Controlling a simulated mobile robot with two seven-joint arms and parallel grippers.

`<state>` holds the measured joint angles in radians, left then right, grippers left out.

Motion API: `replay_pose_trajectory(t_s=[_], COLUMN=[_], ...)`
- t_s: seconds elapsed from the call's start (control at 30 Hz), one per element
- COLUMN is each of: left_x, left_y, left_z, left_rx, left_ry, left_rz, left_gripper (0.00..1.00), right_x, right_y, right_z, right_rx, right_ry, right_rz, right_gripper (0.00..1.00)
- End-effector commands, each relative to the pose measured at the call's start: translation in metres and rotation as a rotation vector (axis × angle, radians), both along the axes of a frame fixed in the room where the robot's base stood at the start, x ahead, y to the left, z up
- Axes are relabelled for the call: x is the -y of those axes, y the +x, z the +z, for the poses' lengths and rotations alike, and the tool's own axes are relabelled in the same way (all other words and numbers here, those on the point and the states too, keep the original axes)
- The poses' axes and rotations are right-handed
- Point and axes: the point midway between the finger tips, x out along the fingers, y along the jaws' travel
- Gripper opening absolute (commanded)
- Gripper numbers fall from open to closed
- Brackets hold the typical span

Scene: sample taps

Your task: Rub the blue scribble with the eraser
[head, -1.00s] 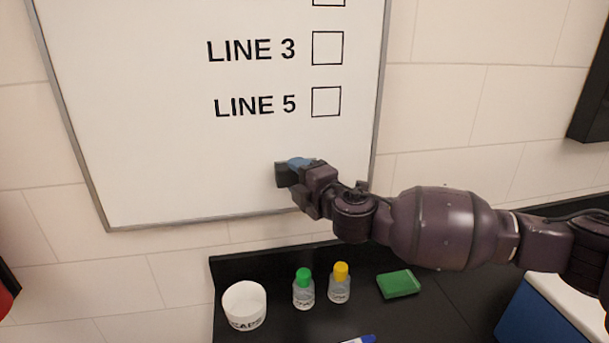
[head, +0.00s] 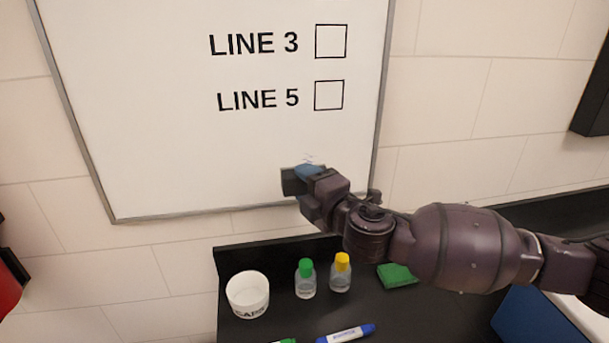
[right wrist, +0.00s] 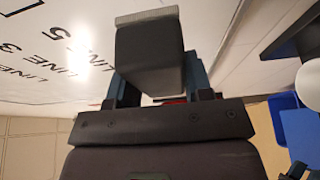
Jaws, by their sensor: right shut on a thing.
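The whiteboard (head: 170,130) hangs on the wall and carries the printed words LINE 3 and LINE 5. A faint scribble (head: 310,157) shows low on the board, just above my right gripper; its colour is hard to tell and part of it may be hidden. My right gripper (head: 308,178) is shut on the eraser (head: 291,182), a dark block. The right wrist view shows the eraser (right wrist: 150,58) between the blue fingers, its light grey pad at the far end. I cannot tell whether the pad touches the board. My left gripper is out of view.
On the black counter below stand a white cup (head: 248,295), a green-capped bottle (head: 306,280) and a yellow-capped bottle (head: 341,273). A green sponge-like block (head: 397,276) and a blue marker (head: 346,334) lie there. A red thing (head: 10,285) shows at the left edge.

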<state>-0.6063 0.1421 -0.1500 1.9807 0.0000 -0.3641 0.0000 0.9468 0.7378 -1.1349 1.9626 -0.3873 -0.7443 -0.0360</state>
Motion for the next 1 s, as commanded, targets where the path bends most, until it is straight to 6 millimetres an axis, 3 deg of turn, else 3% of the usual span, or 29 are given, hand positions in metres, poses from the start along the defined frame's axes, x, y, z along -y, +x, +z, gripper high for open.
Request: replay_pose_trajectory(t_s=[0.47, 0.8, 1.0], left_x=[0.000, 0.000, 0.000], left_y=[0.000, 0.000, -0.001], left_z=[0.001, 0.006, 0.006], left_rx=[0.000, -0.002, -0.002], left_ry=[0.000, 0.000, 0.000], left_rz=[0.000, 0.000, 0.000], left_gripper=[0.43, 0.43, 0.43], right_x=[0.001, 0.006, 0.007], right_y=[-0.005, -0.029, -0.032], right_z=[0.000, 0.000, 0.000], right_rx=[0.000, -0.001, 0.001], right_ry=[0.000, -0.001, 0.000], right_rz=[-0.001, -0.001, -0.001], right_gripper=[0.24, 0.24, 0.24])
